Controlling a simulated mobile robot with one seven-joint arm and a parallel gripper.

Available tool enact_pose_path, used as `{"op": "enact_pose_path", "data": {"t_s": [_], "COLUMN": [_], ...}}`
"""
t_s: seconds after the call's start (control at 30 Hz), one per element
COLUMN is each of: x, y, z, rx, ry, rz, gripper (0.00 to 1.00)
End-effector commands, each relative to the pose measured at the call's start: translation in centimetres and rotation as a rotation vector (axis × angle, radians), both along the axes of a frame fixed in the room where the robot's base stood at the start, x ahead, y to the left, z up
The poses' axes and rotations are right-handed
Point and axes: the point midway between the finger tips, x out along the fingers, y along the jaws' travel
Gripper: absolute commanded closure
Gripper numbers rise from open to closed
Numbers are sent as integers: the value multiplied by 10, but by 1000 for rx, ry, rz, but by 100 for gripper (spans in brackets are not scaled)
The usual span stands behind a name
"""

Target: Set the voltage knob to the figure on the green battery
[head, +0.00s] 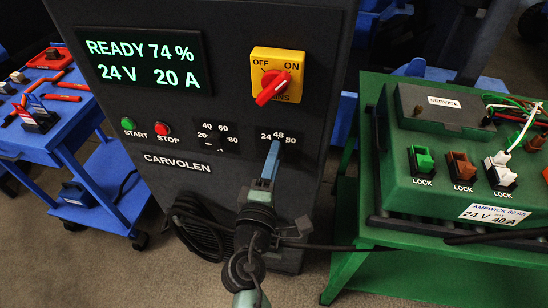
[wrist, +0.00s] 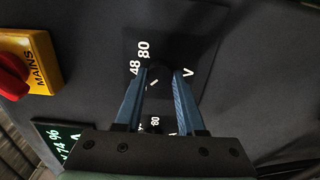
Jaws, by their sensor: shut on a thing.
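The charger (head: 178,170) is a dark cabinet whose green display (head: 145,62) reads READY 74 %, 24 V, 20 A. My gripper (head: 273,150) is at the voltage dial marked 24, 48, 80, its blue fingers covering the knob in the head view. In the wrist view my gripper (wrist: 161,72) has its fingertips on both sides of the dark voltage knob (wrist: 156,78), shut on it.
A red mains switch (head: 273,86) on a yellow plate sits above the dial. The current dial (head: 217,138), green START (head: 128,123) and red STOP (head: 163,129) buttons are left of it. A blue cart (head: 60,140) with tools stands at the left.

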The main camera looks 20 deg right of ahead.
Motion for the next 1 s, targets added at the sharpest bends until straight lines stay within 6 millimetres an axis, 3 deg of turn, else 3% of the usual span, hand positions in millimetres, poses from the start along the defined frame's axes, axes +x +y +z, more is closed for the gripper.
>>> {"op": "enact_pose_path", "data": {"t_s": [0.07,0.1,0.23,0.67,1.0], "x": [0,0,0,-8,-64], "y": [1,1,0,6,44], "z": [-1,-1,-1,-1,-4], "rx": [-2,-2,-1,0,0], "ry": [4,4,2,1,4], "rz": [1,1,1,1,4], "gripper": [100,54,31,31,31]}}
